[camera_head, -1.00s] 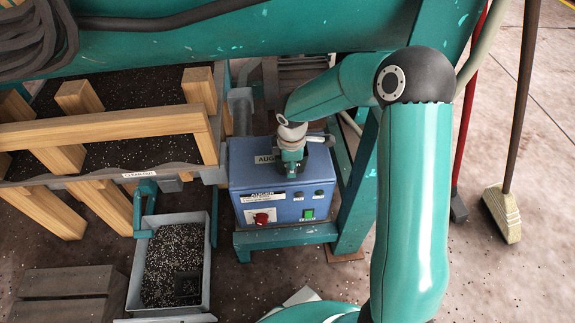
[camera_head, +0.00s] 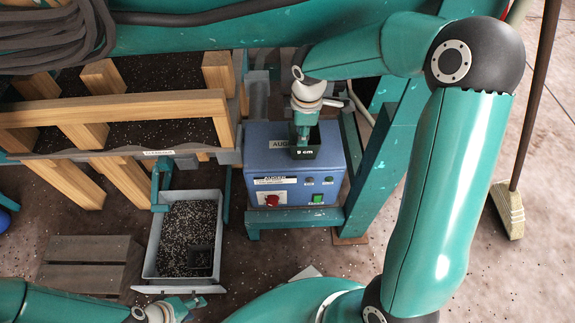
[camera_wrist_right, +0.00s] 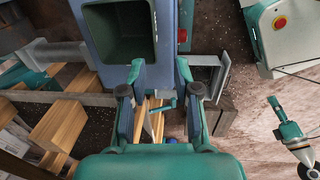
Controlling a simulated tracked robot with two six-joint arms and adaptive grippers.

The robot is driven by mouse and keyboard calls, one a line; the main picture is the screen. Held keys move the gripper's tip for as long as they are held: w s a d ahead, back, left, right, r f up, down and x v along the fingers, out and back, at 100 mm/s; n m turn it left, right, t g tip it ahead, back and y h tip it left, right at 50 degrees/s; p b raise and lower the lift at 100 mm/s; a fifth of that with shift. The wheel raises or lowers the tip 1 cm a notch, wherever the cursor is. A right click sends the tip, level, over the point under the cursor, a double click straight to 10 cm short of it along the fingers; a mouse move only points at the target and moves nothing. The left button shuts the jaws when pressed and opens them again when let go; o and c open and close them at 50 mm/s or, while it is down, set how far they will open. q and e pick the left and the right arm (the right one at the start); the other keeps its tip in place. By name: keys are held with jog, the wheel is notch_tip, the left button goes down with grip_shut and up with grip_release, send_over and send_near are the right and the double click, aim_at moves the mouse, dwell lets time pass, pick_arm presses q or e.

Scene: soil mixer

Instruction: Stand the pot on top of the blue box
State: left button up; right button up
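The dark green pot (camera_head: 304,152), marked "9 cm", appears upright on top of the blue box (camera_head: 285,188), near its back right. In the right wrist view the pot's square opening (camera_wrist_right: 119,34) faces me and looks empty; the blue box is behind it. My right gripper (camera_head: 305,122) is just above the pot in the head view. In the wrist view its fingers (camera_wrist_right: 160,66) are spread, with nothing seen between them; one tip is close to the pot's edge. My left gripper (camera_head: 187,305) is low at the bottom edge, away from the box; its fingers are unclear.
A grey tray (camera_head: 147,245) of dark soil with a small dark square piece (camera_head: 200,258) stands left of the box. A wooden-slatted bin (camera_head: 110,108) and a teal frame leg (camera_head: 372,185) flank the box. A broom (camera_head: 508,210) stands at right.

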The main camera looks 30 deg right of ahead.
jog(key=s+a+f+m+y, duration=0.2)
jog(key=s+a+f+m, duration=0.1)
jog(key=a+f, duration=0.45)
jog(key=s+a+f+m+y, duration=0.2)
jog(key=s+a+f+m, duration=0.1)
jog(key=a+f, duration=0.4)
jog(key=s+a+f+m, duration=0.5)
jog(key=s+f+m, duration=0.2)
jog(key=s+f, duration=0.2)
jog(key=shift+s+a+m+g, duration=0.2)
jog(key=shift+s+m+g, duration=0.1)
jog(key=shift+s, duration=0.25)
